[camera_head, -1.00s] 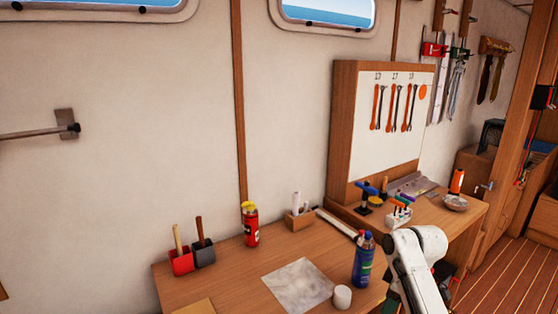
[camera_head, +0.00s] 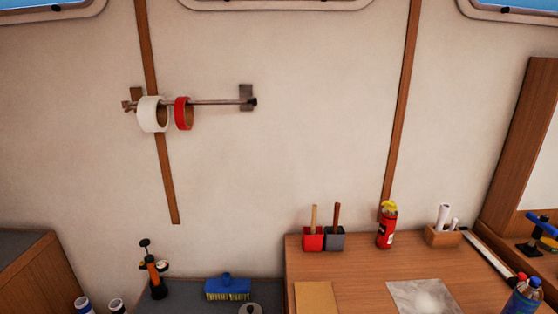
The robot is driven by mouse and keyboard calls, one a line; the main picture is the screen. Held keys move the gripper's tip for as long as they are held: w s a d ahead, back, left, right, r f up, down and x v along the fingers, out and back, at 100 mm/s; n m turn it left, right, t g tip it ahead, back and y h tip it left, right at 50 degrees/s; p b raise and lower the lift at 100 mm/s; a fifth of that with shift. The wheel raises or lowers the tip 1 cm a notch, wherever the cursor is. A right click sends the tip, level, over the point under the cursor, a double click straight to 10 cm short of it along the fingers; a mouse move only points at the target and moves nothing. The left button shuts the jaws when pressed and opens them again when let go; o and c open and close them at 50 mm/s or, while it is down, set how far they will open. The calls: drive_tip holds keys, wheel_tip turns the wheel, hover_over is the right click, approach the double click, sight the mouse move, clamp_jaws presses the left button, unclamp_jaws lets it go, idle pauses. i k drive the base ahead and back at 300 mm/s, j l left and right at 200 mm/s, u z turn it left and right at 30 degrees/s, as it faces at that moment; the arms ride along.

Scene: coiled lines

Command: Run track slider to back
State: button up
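I cannot make out a track or a track slider in this view. A horizontal metal rod (camera_head: 215,102) is fixed to the wall at the upper left. A white tape roll (camera_head: 152,114) and a red tape roll (camera_head: 183,113) hang on its left part. My gripper is not in view.
A wooden bench (camera_head: 350,262) at the lower right holds red and grey boxes, a fire extinguisher (camera_head: 387,225), a small wooden holder (camera_head: 443,235) and bottles (camera_head: 523,296). A lower dark surface to its left holds a blue brush (camera_head: 227,288) and a pump (camera_head: 153,270). The wall's middle is bare.

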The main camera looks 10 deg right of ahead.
sight(512, 281)
drive_tip(key=z, duration=1.1)
